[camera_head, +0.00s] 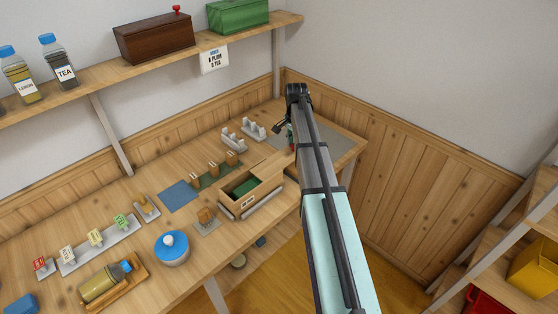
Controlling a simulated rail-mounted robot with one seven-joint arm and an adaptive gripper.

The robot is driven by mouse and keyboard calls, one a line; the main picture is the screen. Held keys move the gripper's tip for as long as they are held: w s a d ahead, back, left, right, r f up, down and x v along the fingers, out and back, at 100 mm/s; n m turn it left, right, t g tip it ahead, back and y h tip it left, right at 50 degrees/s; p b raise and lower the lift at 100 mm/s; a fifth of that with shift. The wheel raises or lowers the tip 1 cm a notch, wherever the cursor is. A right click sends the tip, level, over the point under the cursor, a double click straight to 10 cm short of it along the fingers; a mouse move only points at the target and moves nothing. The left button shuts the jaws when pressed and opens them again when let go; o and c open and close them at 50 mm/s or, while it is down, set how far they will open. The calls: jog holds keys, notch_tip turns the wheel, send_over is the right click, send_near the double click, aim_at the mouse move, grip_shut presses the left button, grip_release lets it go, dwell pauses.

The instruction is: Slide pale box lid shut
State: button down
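The pale box (235,207) stands on the wooden workbench, between grey bars, with a small label on its near end. Its top is partly open and its green inside shows. The pale lid (269,164) sticks out past the box's far end toward the upper right, and my arm hides part of it. My gripper (281,129) is above the far right part of the bench, beyond the box. It is small and partly hidden by my arm, so its opening and any contact with the lid cannot be told. A small red bit (292,139) shows beside the arm.
Grey holders (242,134) stand left of my gripper. A grey mat (340,145) lies right of the arm. A blue-lidded jar (172,250), wooden clips and a label rack (100,246) stand nearer left. The shelf (140,72) holds bottles and boxes.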

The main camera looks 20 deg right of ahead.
aim_at(269, 167)
jog(key=shift+a, duration=0.1)
jog(key=shift+s+a, duration=0.35)
jog(key=shift+a, duration=0.45)
jog(key=shift+s+a, duration=0.35)
jog(key=shift+a, duration=0.45)
jog(key=shift+s+a, duration=0.35)
jog(key=shift+a, duration=0.45)
jog(key=shift+s+a, duration=0.1)
jog(key=shift+s+a+p, duration=0.15)
jog(key=shift+s+a, duration=0.15)
jog(key=shift+a, duration=0.45)
jog(key=shift+s+a+p, duration=0.2)
jog(key=shift+s+a, duration=0.15)
jog(key=shift+a, duration=0.45)
jog(key=shift+s+a+p, duration=0.15)
jog(key=shift+s+a, duration=0.15)
jog(key=shift+a, duration=0.55)
jog(key=shift+s+a, duration=0.25)
jog(key=shift+a, duration=0.3)
jog(key=shift+s+a, duration=0.25)
jog(key=shift+a, duration=0.3)
jog(key=c, duration=1)
grip_release()
jog(key=shift+o, duration=0.2)
